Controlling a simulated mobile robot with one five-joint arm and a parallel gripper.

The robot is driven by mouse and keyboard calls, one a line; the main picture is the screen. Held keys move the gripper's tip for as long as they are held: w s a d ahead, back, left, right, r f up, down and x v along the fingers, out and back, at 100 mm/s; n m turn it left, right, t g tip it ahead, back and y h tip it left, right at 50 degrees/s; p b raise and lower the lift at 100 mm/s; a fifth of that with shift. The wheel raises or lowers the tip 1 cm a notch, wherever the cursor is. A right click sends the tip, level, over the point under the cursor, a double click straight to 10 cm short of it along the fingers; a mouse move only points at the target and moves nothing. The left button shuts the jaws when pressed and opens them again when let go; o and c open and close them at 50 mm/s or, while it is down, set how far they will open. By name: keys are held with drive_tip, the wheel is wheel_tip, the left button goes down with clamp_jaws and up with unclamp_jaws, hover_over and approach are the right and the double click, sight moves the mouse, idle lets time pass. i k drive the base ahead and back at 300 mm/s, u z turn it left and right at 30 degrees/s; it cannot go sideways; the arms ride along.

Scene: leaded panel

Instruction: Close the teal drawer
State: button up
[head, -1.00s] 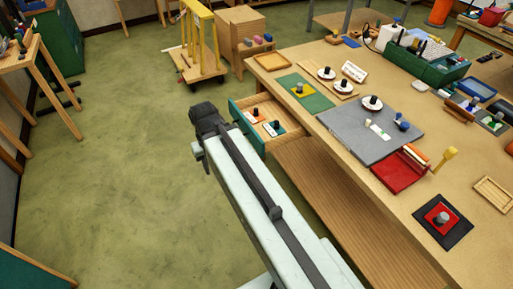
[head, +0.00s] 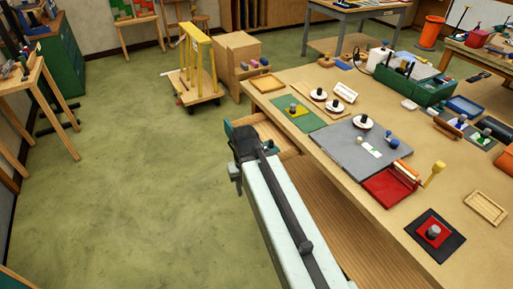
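The teal drawer (head: 228,127) stands pulled out from the left side of the big worktable. A strip of its teal front and its pale wooden side and interior (head: 274,131) show; my arm hides the rest and whatever lies inside. My gripper (head: 241,143) is a dark block at the end of my pale arm. In the picture it overlaps the drawer front's near part. I cannot tell whether it touches the drawer, and its fingers cannot be made out.
The worktable (head: 305,78) carries a green mat (head: 301,118), a grey board (head: 345,139), a red tray (head: 388,188) and a green toolbox (head: 405,83). A yellow-framed cart (head: 200,70) and a wooden cabinet (head: 240,60) stand beyond the drawer.

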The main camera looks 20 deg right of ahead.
sight(268, 130)
drive_tip(key=z, duration=0.1)
drive_tip(key=i, duration=1)
drive_tip(key=k, duration=0.5)
drive_tip(key=u, duration=0.7)
drive_tip(key=i, duration=0.5)
drive_tip(key=u, duration=1.4)
